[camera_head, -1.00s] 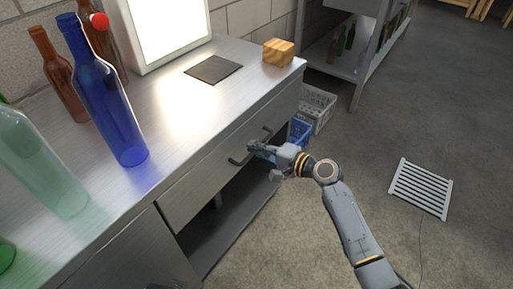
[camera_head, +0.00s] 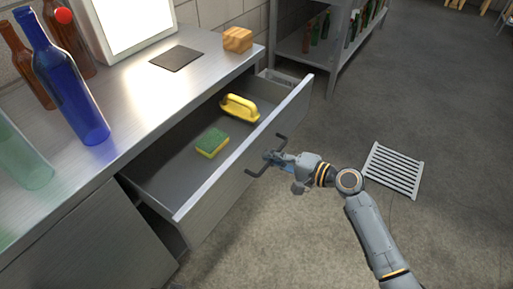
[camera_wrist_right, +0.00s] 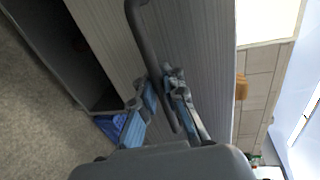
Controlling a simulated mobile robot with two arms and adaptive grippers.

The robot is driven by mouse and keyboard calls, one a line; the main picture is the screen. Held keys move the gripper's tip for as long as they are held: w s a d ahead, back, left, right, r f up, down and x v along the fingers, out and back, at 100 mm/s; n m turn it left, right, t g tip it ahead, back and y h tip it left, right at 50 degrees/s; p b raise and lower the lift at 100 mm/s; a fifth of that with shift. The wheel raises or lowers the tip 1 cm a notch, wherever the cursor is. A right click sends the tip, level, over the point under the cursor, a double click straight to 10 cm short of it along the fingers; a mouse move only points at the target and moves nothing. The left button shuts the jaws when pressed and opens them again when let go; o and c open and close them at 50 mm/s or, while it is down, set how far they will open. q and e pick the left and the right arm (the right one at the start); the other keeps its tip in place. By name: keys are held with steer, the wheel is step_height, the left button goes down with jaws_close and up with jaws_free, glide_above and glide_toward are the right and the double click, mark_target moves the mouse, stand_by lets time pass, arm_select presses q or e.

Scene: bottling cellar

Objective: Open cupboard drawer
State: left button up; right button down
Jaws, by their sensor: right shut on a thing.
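The cupboard drawer (camera_head: 240,150) is pulled well out from under the steel worktop. Its inside shows a green and yellow sponge (camera_head: 212,143) and a yellow-handled brush or scrubber (camera_head: 240,107). A dark bar handle (camera_head: 252,172) is on its front. My right gripper (camera_head: 272,157) is at this handle. In the right wrist view the handle (camera_wrist_right: 146,45) runs between the fingers of my right gripper (camera_wrist_right: 160,90), which is shut on it. My left gripper is not in view.
On the worktop (camera_head: 130,110) stand a blue bottle (camera_head: 62,80), a pale green bottle (camera_head: 22,155), brown bottles (camera_head: 28,65), a dark mat (camera_head: 176,58) and a wooden block (camera_head: 237,39). A floor grate (camera_head: 394,170) lies at right.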

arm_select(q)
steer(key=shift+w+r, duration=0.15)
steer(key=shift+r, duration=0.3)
arm_select(e)
steer(key=f+v, duration=0.1)
steer(key=v, duration=0.7)
steer(key=shift+d+f, duration=0.2)
steer(key=shift+f, duration=0.1)
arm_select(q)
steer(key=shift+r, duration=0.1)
arm_select(e)
steer(key=shift+s, duration=0.1)
steer(key=c, duration=1.4)
jaws_free()
steer(key=v, duration=1.2)
